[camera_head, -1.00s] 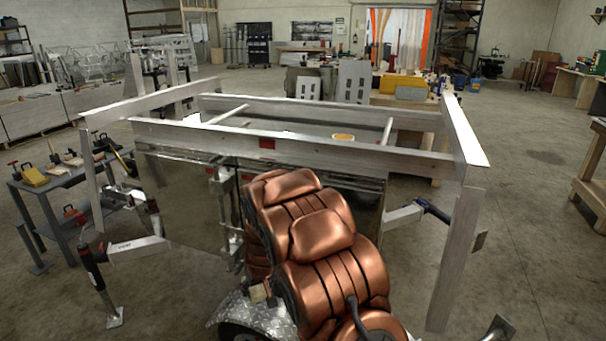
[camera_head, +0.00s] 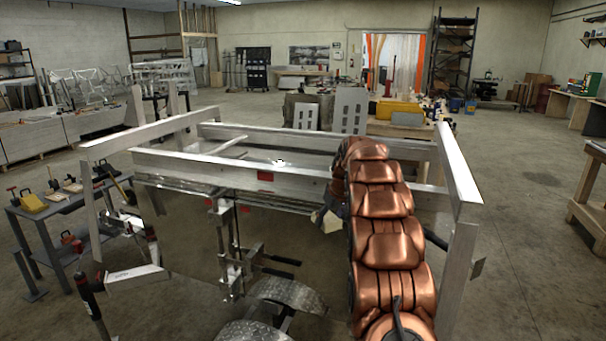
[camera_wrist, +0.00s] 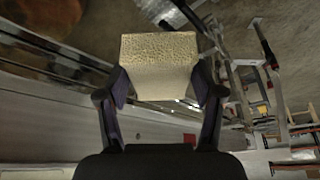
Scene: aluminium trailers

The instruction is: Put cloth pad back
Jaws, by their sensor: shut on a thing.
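My gripper (camera_wrist: 160,84) is shut on the cloth pad (camera_wrist: 160,62), a pale tan, rough-textured block held between its two dark fingers in the wrist view. In the head view, my gripper (camera_head: 328,218) hangs just in front of the aluminium trailer's near rail, left of my copper arm. The pad is small and hard to make out there. The gripper's exact gap to the rail cannot be told.
The aluminium trailer frame (camera_head: 225,162) fills the middle, with a fender (camera_head: 288,294) and handles below it. Open concrete floor lies at right.

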